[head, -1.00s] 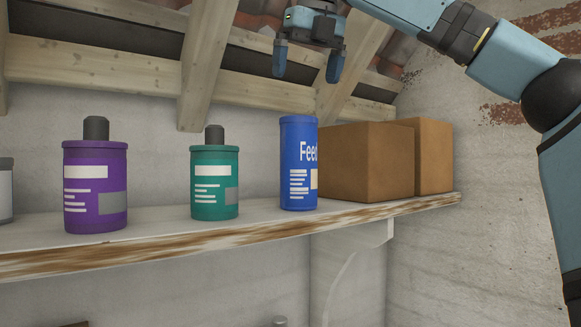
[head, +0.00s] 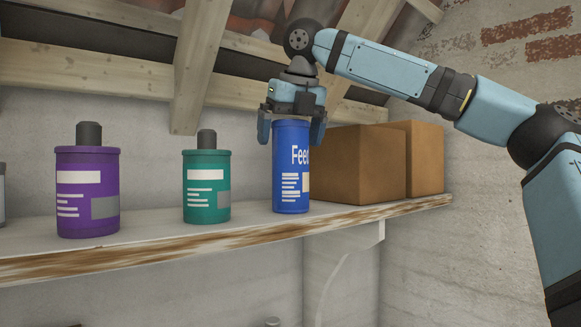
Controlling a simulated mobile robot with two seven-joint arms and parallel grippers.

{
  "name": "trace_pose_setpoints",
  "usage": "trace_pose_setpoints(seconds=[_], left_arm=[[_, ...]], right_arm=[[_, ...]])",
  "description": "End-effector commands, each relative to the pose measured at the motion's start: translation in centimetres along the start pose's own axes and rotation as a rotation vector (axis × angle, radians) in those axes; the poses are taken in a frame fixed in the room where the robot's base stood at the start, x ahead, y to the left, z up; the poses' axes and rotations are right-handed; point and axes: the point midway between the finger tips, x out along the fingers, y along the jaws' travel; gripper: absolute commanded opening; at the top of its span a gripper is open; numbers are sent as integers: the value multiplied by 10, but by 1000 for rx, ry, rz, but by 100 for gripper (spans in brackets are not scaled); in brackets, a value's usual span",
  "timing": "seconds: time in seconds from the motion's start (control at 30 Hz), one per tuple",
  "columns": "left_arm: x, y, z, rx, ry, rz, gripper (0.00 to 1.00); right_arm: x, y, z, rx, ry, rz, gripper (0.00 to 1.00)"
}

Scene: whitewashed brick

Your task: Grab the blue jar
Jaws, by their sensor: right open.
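The blue jar (head: 290,180), a tall cylinder with "Fee" lettering and a white label, stands upright on the wooden shelf (head: 150,248). My right gripper (head: 292,134) points down from above, over the jar's top. Its two fingers are open, one at the left and one at the right of the jar's upper end. I cannot tell whether the fingers touch the jar. My left gripper is not in view.
A green jar (head: 206,190) and a purple jar (head: 88,200) with dark caps stand to the left. Two cardboard boxes (head: 360,165) (head: 424,158) stand close at the right of the blue jar. Sloping wooden beams (head: 205,60) hang above the shelf.

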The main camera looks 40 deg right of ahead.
Motion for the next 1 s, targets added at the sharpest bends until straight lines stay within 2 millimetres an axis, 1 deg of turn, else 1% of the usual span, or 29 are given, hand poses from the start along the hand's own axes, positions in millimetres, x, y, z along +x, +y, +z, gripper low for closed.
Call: trace_pose_setpoints(seconds=[0.1, 0.17, 0.2, 0.27, 0.3, 0.37, 0.4, 0.5, 0.8, 0.87, 0.97, 1.0], left_arm=[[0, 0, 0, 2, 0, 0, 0], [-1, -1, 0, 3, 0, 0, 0], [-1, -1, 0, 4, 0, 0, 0], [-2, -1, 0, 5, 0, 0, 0], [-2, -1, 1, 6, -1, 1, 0], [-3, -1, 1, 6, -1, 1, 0], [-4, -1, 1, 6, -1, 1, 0], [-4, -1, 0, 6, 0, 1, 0], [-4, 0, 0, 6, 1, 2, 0], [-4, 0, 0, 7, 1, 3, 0], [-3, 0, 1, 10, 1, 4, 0], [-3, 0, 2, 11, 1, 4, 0]], right_arm=[[0, 0, 0, 0, 0, 0, 100], [0, 0, 0, 0, 0, 0, 86], [0, 0, 0, 0, 0, 0, 77], [-1, 0, 0, 0, 0, 0, 63], [-1, 0, 0, 0, 0, 0, 54], [-1, 0, 0, 0, 0, 0, 40], [-1, 0, 0, 0, 0, 0, 31], [-1, 0, 0, 0, -2, 1, 11], [-4, 0, 2, 0, -2, 1, 11], [-8, 0, 3, 0, -2, 1, 11], [-19, 1, 8, 1, -3, 1, 11], [-26, 1, 10, 1, -4, 1, 11]])
